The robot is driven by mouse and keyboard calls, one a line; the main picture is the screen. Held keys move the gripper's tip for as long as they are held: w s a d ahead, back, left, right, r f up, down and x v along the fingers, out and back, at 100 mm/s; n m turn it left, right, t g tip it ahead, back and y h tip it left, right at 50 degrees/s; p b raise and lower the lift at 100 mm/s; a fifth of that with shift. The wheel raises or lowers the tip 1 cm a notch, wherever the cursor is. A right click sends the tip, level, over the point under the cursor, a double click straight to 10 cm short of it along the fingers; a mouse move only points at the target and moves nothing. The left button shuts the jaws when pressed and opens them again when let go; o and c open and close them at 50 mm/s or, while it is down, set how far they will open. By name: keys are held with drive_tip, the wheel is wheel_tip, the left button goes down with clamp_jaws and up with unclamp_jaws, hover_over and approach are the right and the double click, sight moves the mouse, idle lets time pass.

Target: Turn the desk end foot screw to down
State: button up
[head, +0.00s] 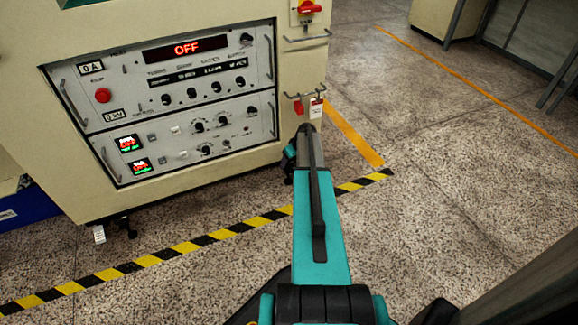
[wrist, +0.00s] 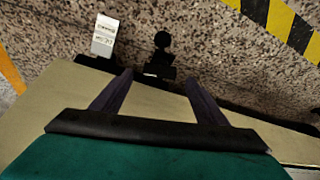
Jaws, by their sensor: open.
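In the wrist view a black foot screw (wrist: 161,55) with a rounded knob shape stands out beyond the cabinet's lower edge, over the speckled floor. A white printed tag (wrist: 104,37) hangs to its left. My gripper (wrist: 158,80) is open, its two dark fingers apart and pointing toward the foot screw, with nothing between the tips. The foot screw lies just beyond them, not gripped. In the head view my arm reaches to the cabinet's right corner and hides its lower part. Another black foot (head: 126,229) with a white tag (head: 99,234) shows under the cabinet's left end.
The beige cabinet (head: 40,120) carries a control panel with a red OFF display (head: 186,48). Handles and red-and-white tags (head: 316,108) stick out on its right side. A yellow-black floor stripe (head: 185,247) runs in front. The floor to the right is clear.

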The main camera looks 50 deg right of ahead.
sight(288, 164)
drive_tip(key=shift+b+x, duration=0.4)
drive_tip(key=shift+x, duration=1.4)
drive_tip(key=c, duration=1.1)
drive_tip(key=shift+o, duration=0.2)
drive_tip(key=shift+r+p, duration=0.1)
drive_tip(key=shift+p, duration=0.25)
drive_tip(key=shift+a+m+p, duration=0.1)
drive_tip(key=shift+m+p, duration=0.35)
drive_tip(key=shift+m, duration=0.25)
drive_tip(key=shift+w+m+h+p, duration=0.1)
drive_tip(key=shift+m+h+p, duration=0.5)
drive_tip(key=shift+m+p, duration=0.1)
